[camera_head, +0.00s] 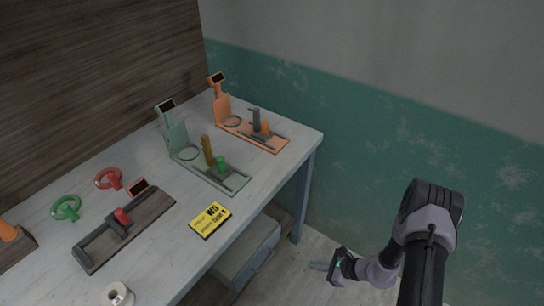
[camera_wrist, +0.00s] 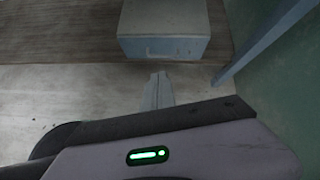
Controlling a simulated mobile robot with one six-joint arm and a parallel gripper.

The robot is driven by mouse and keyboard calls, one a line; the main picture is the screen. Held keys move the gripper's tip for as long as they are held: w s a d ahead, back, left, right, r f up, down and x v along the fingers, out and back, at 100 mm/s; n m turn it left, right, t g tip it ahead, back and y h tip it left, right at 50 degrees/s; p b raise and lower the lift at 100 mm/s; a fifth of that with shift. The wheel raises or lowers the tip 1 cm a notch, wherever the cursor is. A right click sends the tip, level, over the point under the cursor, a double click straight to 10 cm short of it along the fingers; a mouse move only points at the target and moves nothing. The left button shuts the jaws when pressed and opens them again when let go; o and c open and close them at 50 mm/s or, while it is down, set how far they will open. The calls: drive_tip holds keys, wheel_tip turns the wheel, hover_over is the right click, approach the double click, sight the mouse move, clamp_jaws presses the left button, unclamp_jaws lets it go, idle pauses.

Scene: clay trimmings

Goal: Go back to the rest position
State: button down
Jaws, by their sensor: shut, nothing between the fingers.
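My gripper (camera_head: 318,266) is low at the right of the workbench (camera_head: 172,205), over the floor and apart from the table. My arm reaches down to it from the right side of the head view. In the wrist view my gripper (camera_wrist: 158,78) has its two fingers together, pointing away from the camera, with nothing between them. Below it there is floor, and a drawer box stands beyond the fingertips.
The bench holds an orange stand (camera_head: 222,108), a green stand (camera_head: 177,138), a dark slotted tray (camera_head: 92,249), a yellow card (camera_head: 209,220) and a white spool (camera_head: 117,294). A grey drawer box (camera_wrist: 164,48) and a bench leg (camera_wrist: 262,45) are near my gripper. The green wall (camera_head: 400,150) lies behind.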

drive_tip(key=w+a+r+n+g, duration=0.15)
drive_tip(key=r+n, duration=0.25)
drive_tip(key=r, duration=1)
drive_tip(key=w+a+r+n, duration=0.2)
drive_tip(key=a+r+n, duration=0.15)
drive_tip(key=r, duration=1.05)
drive_tip(key=s+a+r+n+h, duration=0.1)
drive_tip(key=s+r+n, duration=0.2)
drive_tip(key=s+r, duration=0.45)
drive_tip(key=s+a+r+n+h, duration=0.2)
drive_tip(key=s+r+n, duration=0.2)
drive_tip(key=r, duration=0.6)
drive_tip(key=s+d+r+n+t+h, duration=0.2)
drive_tip(key=s+r, duration=0.3)
drive_tip(key=s, duration=0.5)
drive_tip(key=shift+s+d+n+h, duration=0.2)
drive_tip(key=shift+d+n+h, duration=0.25)
drive_tip(key=shift+n, duration=0.2)
drive_tip(key=shift+r+t, duration=0.1)
drive_tip(key=shift+t, duration=0.15)
